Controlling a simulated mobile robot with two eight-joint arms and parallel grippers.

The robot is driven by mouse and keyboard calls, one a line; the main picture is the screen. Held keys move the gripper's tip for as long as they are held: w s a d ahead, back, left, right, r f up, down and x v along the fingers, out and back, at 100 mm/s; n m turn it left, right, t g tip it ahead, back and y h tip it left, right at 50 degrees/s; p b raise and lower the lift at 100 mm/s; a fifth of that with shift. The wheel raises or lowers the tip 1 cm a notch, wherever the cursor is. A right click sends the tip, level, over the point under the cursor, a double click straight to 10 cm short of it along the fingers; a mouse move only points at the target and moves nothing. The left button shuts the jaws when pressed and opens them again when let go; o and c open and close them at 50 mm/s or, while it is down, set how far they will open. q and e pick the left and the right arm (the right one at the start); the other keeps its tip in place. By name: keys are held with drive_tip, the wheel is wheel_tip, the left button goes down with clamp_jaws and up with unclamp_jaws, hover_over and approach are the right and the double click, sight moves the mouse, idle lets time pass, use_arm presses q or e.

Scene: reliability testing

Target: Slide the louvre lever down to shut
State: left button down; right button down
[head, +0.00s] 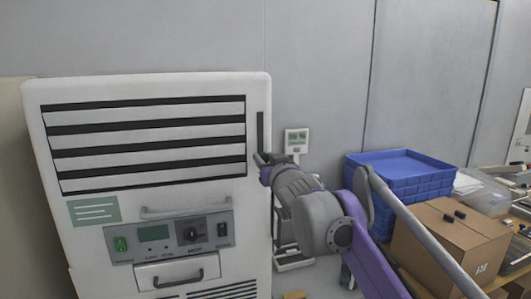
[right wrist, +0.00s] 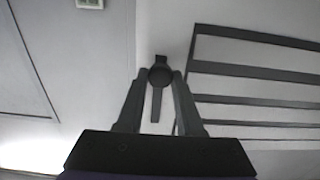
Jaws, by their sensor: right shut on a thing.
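A white cabinet machine (head: 150,85) stands at the left in the head view. Its louvre panel (head: 145,143) has pale slats with dark gaps between them; the slats (right wrist: 255,85) also show at the right of the right wrist view. A dark vertical slot (head: 260,130) runs beside the panel. My right gripper (head: 263,160) is at the lower end of this slot. In the right wrist view, my right gripper (right wrist: 160,78) is shut on the dark round lever knob (right wrist: 160,74), with the slot (right wrist: 156,105) running away from it between the fingers. My left gripper is out of view.
Below the louvres are a control panel (head: 170,238), a horizontal handle (head: 185,209) and a drawer (head: 160,275). A thermostat (head: 297,141) is on the wall. Blue crates (head: 400,165) and a cardboard box (head: 450,240) stand at the right, beyond my right arm.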

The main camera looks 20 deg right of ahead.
drive_tip(key=shift+r, duration=0.1)
drive_tip(key=c, duration=0.5)
unclamp_jaws()
drive_tip(key=shift+c, duration=0.2)
drive_tip(key=s+b, duration=0.1)
drive_tip(key=s, duration=0.9)
drive_tip(key=shift+s+a, duration=0.2)
drive_tip(key=shift+s, duration=0.2)
drive_tip(key=s+f+m+g+h+p, duration=0.1)
drive_tip(key=s+f+g, duration=0.3)
drive_tip(key=f, duration=0.8)
drive_tip(key=s+f+g+p, duration=0.1)
drive_tip(key=s+f+g, duration=0.35)
drive_tip(key=f, duration=0.75)
drive_tip(key=s+a+f+g+p, duration=0.1)
drive_tip(key=s+a+f+g, duration=0.1)
drive_tip(key=s+f, duration=0.7)
drive_tip(key=s+a+f+n+g+y+p, duration=0.1)
drive_tip(key=s+a+f+g, duration=0.1)
drive_tip(key=s+f, duration=0.7)
drive_tip(key=shift+a+f+y, duration=0.15)
drive_tip(key=shift+a+y, duration=0.15)
drive_tip(key=shift+a, duration=0.05)
